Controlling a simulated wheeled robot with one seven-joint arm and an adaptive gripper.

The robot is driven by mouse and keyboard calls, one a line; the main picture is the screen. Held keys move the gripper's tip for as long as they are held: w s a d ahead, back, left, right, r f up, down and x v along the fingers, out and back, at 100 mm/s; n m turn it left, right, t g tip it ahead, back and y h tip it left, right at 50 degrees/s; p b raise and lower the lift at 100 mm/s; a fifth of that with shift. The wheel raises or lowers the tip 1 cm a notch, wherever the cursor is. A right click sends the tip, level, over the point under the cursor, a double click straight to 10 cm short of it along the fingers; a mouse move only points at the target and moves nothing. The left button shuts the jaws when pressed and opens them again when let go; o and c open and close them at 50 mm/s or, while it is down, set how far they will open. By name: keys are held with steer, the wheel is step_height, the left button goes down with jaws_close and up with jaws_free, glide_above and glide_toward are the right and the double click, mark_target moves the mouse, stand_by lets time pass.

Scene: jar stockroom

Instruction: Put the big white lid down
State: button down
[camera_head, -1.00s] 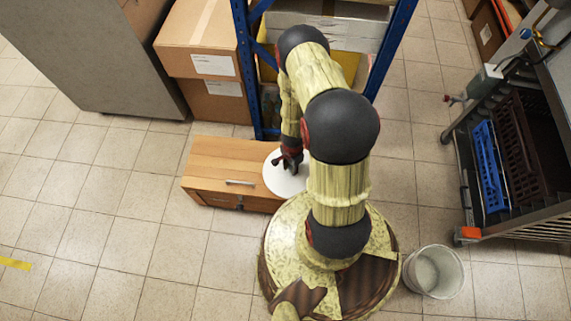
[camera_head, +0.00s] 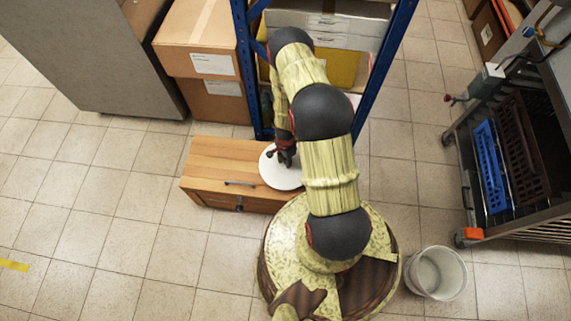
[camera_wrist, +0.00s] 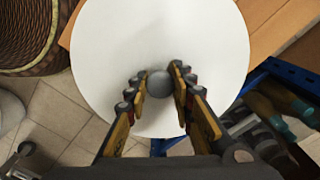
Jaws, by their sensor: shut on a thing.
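The big white lid (camera_head: 278,173) is a flat round disc at the right end of the low wooden cabinet (camera_head: 222,163) in the head view. In the wrist view the lid (camera_wrist: 165,45) fills the upper middle, with a grey round knob (camera_wrist: 160,84) near its lower part. My gripper (camera_wrist: 160,86) is shut on that knob, one finger on each side. It also shows over the lid in the head view (camera_head: 284,160). I cannot tell whether the lid touches the cabinet top or hangs just above it.
The left part of the cabinet top is bare. A blue-framed shelf (camera_head: 375,85) stands behind the cabinet, and cardboard boxes (camera_head: 212,62) behind left. A white bucket (camera_head: 437,272) stands on the floor at right. A rack with crates (camera_head: 525,150) is farther right.

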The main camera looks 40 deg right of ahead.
mark_target(285, 164)
steer(key=shift+f+b, duration=0.6)
steer(key=shift+f, duration=1)
steer(key=shift+f, duration=0.2)
steer(key=c, duration=1.6)
jaws_free()
steer(key=shift+o, duration=0.3)
steer(key=shift+r, duration=0.1)
